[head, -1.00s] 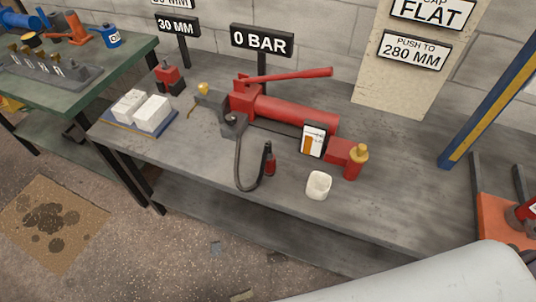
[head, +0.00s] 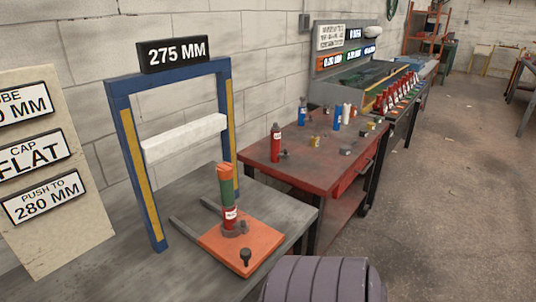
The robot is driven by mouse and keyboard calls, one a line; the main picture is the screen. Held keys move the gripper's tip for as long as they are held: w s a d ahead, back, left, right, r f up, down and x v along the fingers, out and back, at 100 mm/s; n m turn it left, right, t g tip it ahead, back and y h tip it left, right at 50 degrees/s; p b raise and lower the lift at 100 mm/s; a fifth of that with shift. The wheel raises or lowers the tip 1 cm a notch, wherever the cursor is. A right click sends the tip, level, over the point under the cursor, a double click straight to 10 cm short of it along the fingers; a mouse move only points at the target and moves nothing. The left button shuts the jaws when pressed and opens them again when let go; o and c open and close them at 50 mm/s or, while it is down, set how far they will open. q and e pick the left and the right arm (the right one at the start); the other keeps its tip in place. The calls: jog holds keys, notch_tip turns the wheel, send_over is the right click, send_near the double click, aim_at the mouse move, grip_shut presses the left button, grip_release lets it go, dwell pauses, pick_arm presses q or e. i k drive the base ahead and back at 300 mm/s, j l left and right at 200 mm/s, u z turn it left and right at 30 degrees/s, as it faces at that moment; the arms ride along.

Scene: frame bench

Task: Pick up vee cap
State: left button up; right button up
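I cannot pick out the vee cap for certain. Small brass-coloured pieces (head: 315,142) and a small grey piece (head: 346,150) sit on the red-topped bench (head: 262,162), too small to tell their shape. On the near grey bench, a column with a red base section, green middle and orange top (head: 226,184) stands upright on an orange plate (head: 262,236) under the blue frame (head: 124,130). Neither of my grippers is in view.
A white crossbar (head: 185,137) spans the blue frame, with a "275 MM" sign (head: 172,54) on top. A red bottle (head: 276,142) stands on the red bench. A row of red items (head: 398,90) lies beyond. The floor at right (head: 450,190) is open.

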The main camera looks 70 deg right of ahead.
aim_at(224, 170)
jog(key=z, duration=1.95)
